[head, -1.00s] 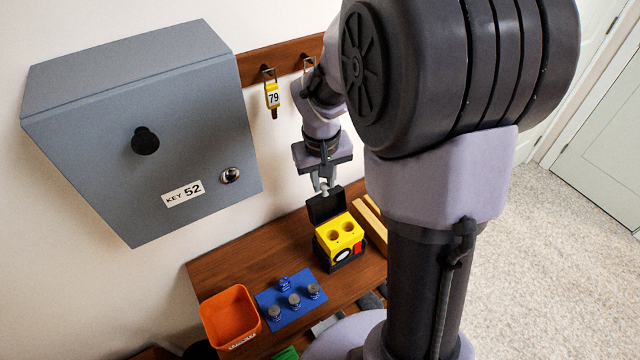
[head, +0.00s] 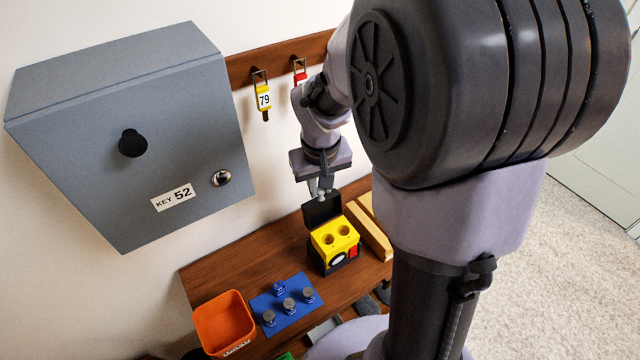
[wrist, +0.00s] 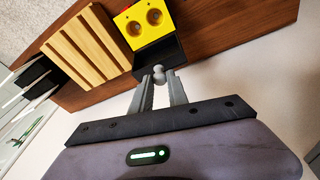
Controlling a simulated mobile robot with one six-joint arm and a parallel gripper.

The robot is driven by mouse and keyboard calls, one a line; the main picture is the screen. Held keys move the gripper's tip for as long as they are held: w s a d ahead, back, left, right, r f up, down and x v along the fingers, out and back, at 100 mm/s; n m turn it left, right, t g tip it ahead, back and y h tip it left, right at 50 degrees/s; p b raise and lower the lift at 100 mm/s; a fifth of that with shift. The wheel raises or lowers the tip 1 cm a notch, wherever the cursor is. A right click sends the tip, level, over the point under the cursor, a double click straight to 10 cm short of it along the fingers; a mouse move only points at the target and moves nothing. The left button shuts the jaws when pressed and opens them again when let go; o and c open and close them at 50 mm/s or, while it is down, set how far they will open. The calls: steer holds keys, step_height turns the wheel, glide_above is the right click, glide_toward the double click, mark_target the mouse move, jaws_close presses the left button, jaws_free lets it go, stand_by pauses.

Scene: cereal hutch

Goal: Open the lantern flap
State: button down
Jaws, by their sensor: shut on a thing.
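The lantern (head: 335,240) is a yellow box with a black base, a red part and two round wells in its top. It stands on the wooden shelf. Its black flap (head: 321,210) stands raised at the lantern's back, so the yellow top shows uncovered. My gripper (head: 320,192) is at the flap's upper edge, shut on a small grey ball knob (wrist: 158,72). In the wrist view the flap (wrist: 172,58) lies just beyond the fingertips, beside the yellow lantern (wrist: 146,22). The flap's hinge is hidden.
A grey key cabinet (head: 125,140) hangs at the left. A key tagged 79 (head: 263,98) hangs from the rail. An orange bin (head: 222,325) and a blue plate (head: 285,300) with several pegs stand left of the lantern. A ridged wooden block (wrist: 88,48) is close beside it.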

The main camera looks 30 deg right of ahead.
steer(key=shift+s+a+f, duration=0.1)
steer(key=shift+s+f, duration=0.05)
steer(key=shift+s, duration=0.2)
steer(key=c, duration=1.3)
jaws_free()
steer(key=shift+w, duration=0.1)
steer(key=shift+r, duration=0.25)
steer(key=p+v, duration=0.7)
steer(key=v, duration=1)
steer(key=shift+r, duration=0.1)
